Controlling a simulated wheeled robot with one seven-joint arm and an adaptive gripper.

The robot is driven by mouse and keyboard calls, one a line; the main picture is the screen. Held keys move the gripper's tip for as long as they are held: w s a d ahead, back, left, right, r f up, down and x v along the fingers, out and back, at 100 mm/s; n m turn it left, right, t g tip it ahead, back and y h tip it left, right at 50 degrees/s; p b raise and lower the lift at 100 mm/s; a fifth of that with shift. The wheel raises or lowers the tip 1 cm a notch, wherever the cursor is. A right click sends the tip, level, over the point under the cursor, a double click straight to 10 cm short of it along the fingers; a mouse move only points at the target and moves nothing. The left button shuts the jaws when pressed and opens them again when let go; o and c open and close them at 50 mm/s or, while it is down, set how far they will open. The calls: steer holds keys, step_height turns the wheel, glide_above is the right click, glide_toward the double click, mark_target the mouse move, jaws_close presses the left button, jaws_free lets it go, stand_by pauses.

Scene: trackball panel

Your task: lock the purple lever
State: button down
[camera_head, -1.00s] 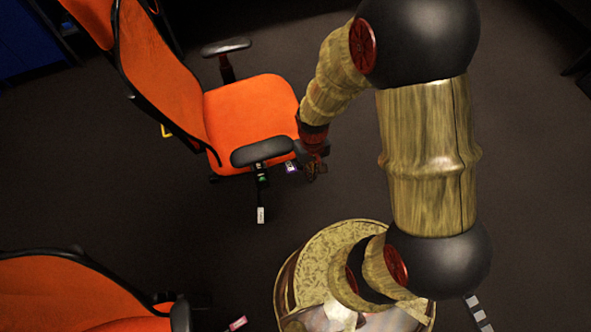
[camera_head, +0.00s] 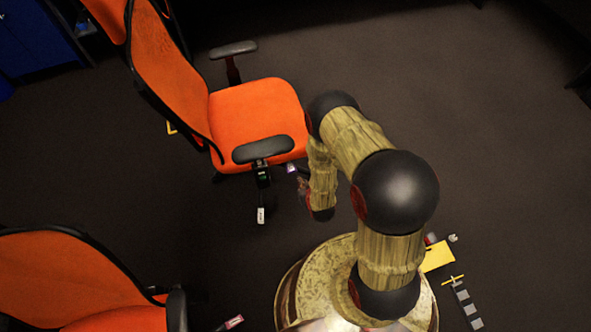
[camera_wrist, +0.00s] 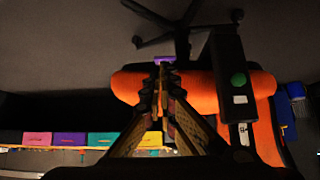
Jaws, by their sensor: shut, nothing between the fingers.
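A small purple piece (camera_head: 291,168), which looks like the lever, shows beside the chair's front armrest in the head view. In the wrist view the purple piece (camera_wrist: 164,59) appears just beyond my fingertips. I cannot tell whether they touch it or whether it is locked. My gripper (camera_wrist: 160,74) is shut and empty, its fingertips close together. In the head view my gripper (camera_head: 303,186) is small and partly hidden by my arm, just below and right of the purple piece.
An orange chair (camera_head: 255,115) with a black armrest (camera_head: 263,149) stands close to my gripper. Another chair (camera_head: 70,275) is lower left. A yellow piece (camera_head: 437,256) lies at right.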

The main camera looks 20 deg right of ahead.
steer(key=w+r+t, duration=0.2)
steer(key=w+r, duration=0.1)
steer(key=r, duration=0.1)
steer(key=shift+w, duration=0.2)
steer(key=b, duration=0.4)
glide_above(294, 171)
steer(key=f, duration=0.5)
steer(key=shift+w+f, duration=0.3)
steer(key=shift+w, duration=0.05)
steer(key=shift+s+f+b, duration=0.2)
steer(key=shift+f+b, duration=0.45)
steer(key=shift+f, duration=0.5)
steer(key=shift+s+f+b, duration=0.25)
steer(key=shift+f+b, duration=0.1)
steer(key=shift+f, duration=0.35)
